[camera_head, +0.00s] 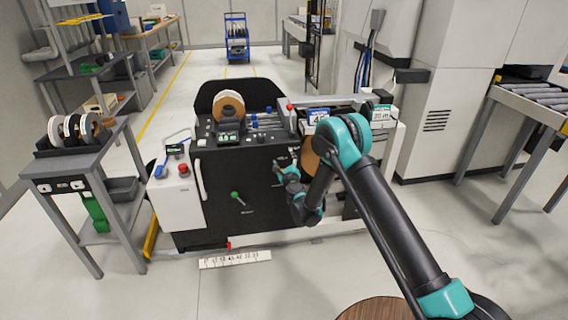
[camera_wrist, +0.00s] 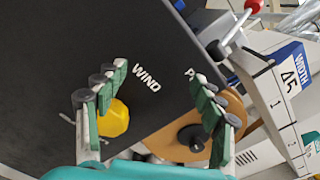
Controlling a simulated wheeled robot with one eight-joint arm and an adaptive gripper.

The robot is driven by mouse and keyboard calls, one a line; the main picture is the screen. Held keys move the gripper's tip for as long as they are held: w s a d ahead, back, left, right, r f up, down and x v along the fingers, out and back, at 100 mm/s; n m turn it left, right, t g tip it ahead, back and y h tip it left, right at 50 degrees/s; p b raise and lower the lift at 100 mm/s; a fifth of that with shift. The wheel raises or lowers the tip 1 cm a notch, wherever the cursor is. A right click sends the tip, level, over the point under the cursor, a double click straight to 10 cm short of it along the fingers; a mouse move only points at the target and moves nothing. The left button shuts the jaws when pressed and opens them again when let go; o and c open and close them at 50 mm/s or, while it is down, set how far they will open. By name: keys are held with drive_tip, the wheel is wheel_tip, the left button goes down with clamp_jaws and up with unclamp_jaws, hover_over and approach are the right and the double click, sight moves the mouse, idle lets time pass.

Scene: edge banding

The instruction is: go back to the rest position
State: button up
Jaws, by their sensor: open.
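My gripper (camera_head: 281,170) is in front of the dark front panel (camera_head: 222,173) of the edge banding machine, right of a green-knobbed lever (camera_head: 236,195). In the wrist view my gripper (camera_wrist: 158,70) is open, its green-padded fingers apart with nothing between them. Just beyond them is the black panel with the word WIND. A yellow knob (camera_wrist: 113,118) shows partly behind the left finger. A brown disc (camera_wrist: 232,108) is partly behind the right finger. My arm is bent, its elbow raised in front of the machine's right part, hiding some of it.
A cart with reels (camera_head: 75,132) stands at the left. A roller conveyor (camera_head: 535,97) is at the right, beside a white cabinet (camera_head: 445,95). A round brown top (camera_head: 375,309) is at the bottom edge. The floor in front of the machine is mostly clear.

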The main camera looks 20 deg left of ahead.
idle(0.3)
drive_tip(key=d+r+n+g+y, duration=0.2)
drive_tip(key=d+r+n, duration=0.95)
drive_tip(key=r, duration=0.55)
drive_tip(key=s+d+r+n+g+h, duration=0.1)
drive_tip(key=s+d+r+n+g, duration=0.2)
drive_tip(key=d, duration=0.7)
drive_tip(key=s+d+f+n+g+h, duration=0.2)
drive_tip(key=s+d+f+h, duration=0.1)
drive_tip(key=s+d, duration=0.9)
drive_tip(key=s+d+f+n+g+h, duration=0.2)
drive_tip(key=s+d+f+n+h, duration=0.1)
drive_tip(key=s+d, duration=0.9)
drive_tip(key=s+d+f+n+g+h, duration=0.2)
drive_tip(key=s+d+f+n+h, duration=0.1)
drive_tip(key=s+d, duration=0.9)
wheel_tip(320, 180, down, 2)
drive_tip(key=shift+s+d+h, duration=0.25)
drive_tip(key=shift+d+h, duration=0.2)
drive_tip(key=shift+h, duration=0.35)
